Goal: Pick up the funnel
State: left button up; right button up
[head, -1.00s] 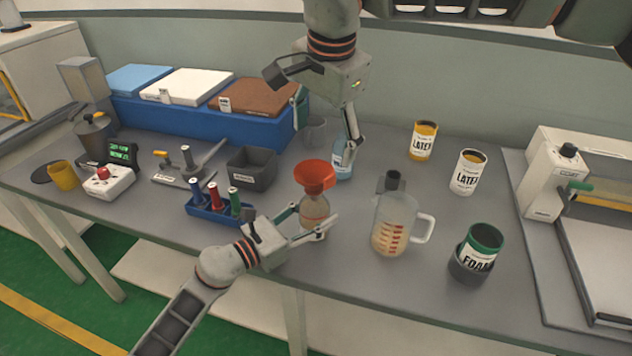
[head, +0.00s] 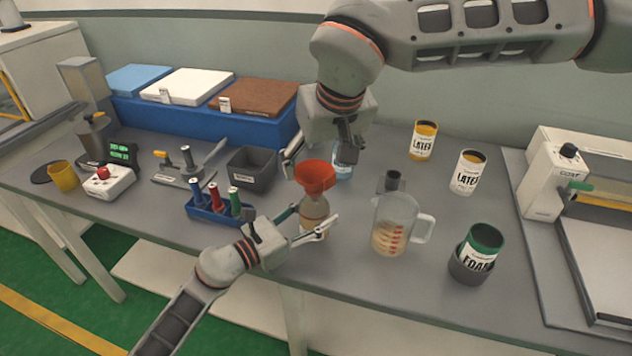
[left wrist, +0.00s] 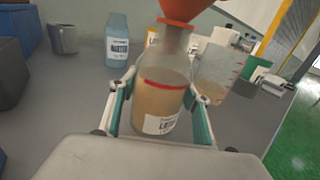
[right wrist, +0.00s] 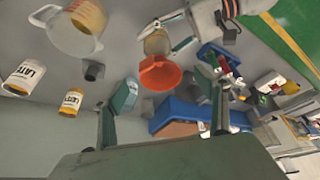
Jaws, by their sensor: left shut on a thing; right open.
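The orange-red funnel (head: 315,176) sits in the mouth of a bottle of tan liquid (head: 314,212) on the table. The lower part of the funnel also shows at the top of the left wrist view (left wrist: 187,9). My left gripper (head: 307,228) is shut on the bottle, one finger on each side of its body, as the left wrist view shows. My right gripper (right wrist: 160,105) is open and empty. In the head view it hangs just above and behind the funnel. In the right wrist view the funnel (right wrist: 159,75) shows beyond and between its open fingers.
A measuring jug (head: 396,225) stands to the right. Latex cans (head: 467,172) stand farther right.

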aim_at(315, 174)
jog(key=shift+w+r+x, duration=0.1)
jog(key=shift+w+x, duration=0.1)
jog(key=shift+x, duration=1)
jog(key=shift+w+r+x, duration=0.1)
jog(key=shift+w+x, duration=0.05)
jog(key=shift+x, duration=1)
jog(key=shift+w+x, duration=0.2)
jog(key=shift+x, duration=1)
jog(key=shift+a+r, duration=0.1)
jog(key=shift+a, duration=0.05)
jog(key=c, duration=1)
